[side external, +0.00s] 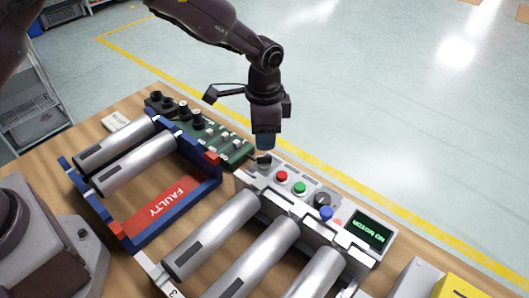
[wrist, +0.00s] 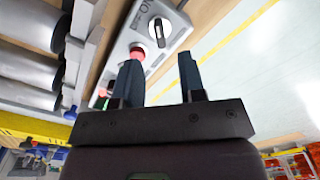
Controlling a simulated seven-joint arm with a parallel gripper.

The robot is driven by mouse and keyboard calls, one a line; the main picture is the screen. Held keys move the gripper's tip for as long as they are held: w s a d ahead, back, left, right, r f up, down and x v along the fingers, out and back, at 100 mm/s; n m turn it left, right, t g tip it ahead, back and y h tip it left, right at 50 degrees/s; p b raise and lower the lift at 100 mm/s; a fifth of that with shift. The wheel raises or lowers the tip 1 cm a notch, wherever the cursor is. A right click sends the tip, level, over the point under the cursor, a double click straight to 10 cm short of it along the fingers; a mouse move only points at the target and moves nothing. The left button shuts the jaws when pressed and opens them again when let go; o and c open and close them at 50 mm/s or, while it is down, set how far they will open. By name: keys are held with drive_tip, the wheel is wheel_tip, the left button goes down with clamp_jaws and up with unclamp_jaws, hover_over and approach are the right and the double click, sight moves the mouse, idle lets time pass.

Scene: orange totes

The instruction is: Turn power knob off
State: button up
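The power knob (wrist: 159,32) shows in the wrist view as a round white dial with a dark grip bar, beside OFF and ON lettering on a grey panel. In the side view the knob (side external: 263,160) is a small dark shape at the left end of the control panel (side external: 258,179), partly hidden under my gripper. My gripper (side external: 265,146) points down just above it. In the wrist view the two fingers of my gripper (wrist: 160,68) are apart with nothing between them. Whether they touch the knob cannot be told.
The panel also carries a red button (side external: 282,176), a green button (side external: 299,188), a dark knob (side external: 322,200), a blue button (side external: 326,213) and a screen (side external: 368,231). A green board (side external: 232,149) and blue FAULTY rack (side external: 214,181) stand left. Metal cylinders (side external: 212,235) lie in front.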

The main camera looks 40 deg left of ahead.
sight(264, 156)
wheel_tip(264, 156, down, 6)
drive_tip(key=shift+f, duration=0.1)
drive_tip(key=shift+c, duration=0.4)
clamp_jaws()
